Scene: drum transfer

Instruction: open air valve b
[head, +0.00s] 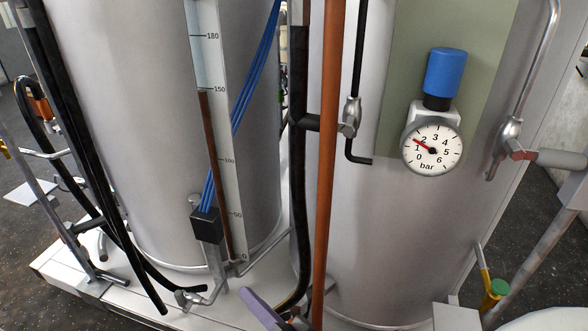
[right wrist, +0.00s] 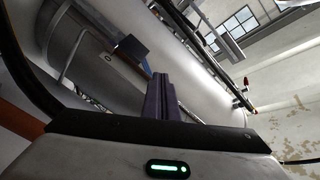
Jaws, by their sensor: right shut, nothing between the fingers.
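My right gripper (head: 245,294) shows at the bottom of the head view as a purple finger beside the foot of the orange-brown pipe. In the right wrist view its dark purple fingers (right wrist: 160,97) are together and hold nothing. No label naming air valve b is readable. One metal valve (head: 350,117) with a dark horizontal stub sits high on the middle pipe. Another metal valve (head: 508,132) with a dull red part sits right of the gauge. Both are well away from my right gripper. My left gripper is not in view.
A pressure gauge (head: 432,150) under a blue knob (head: 445,72) reads between 1 and 2 bar. A black block (head: 207,225) with blue lines hangs by the level scale (head: 219,130); it also shows in the wrist view (right wrist: 130,48). Hoses and the orange-brown pipe (head: 328,150) crowd the gap between tanks.

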